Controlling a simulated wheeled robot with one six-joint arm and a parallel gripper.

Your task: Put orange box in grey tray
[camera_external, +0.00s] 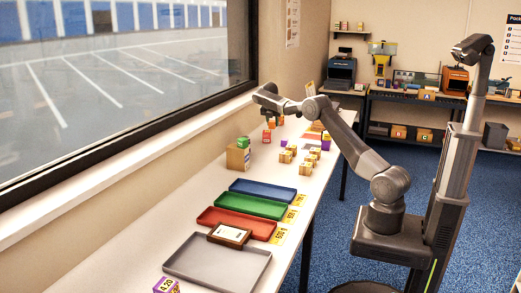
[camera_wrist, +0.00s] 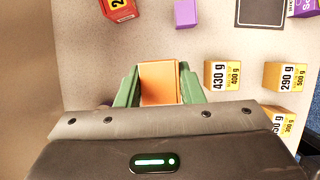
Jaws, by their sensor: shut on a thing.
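My gripper (camera_wrist: 159,82) is shut on the orange box (camera_wrist: 159,82), which sits between its two green fingers in the wrist view. In the external view my gripper (camera_external: 270,114) is over the far part of the white table, and the held box is too small there to make out clearly. The grey tray (camera_external: 215,266) lies at the near end of the table and looks empty. My gripper is well beyond it, past the red, green and blue trays.
The red tray (camera_external: 212,214), green tray (camera_external: 250,206) and blue tray (camera_external: 262,188) lie in a row. A brown-framed panel (camera_external: 230,234) stands by the grey tray's far edge. A cardboard box (camera_external: 238,158) stands by the window. Several yellow boxes (camera_wrist: 285,76) lie right of my gripper.

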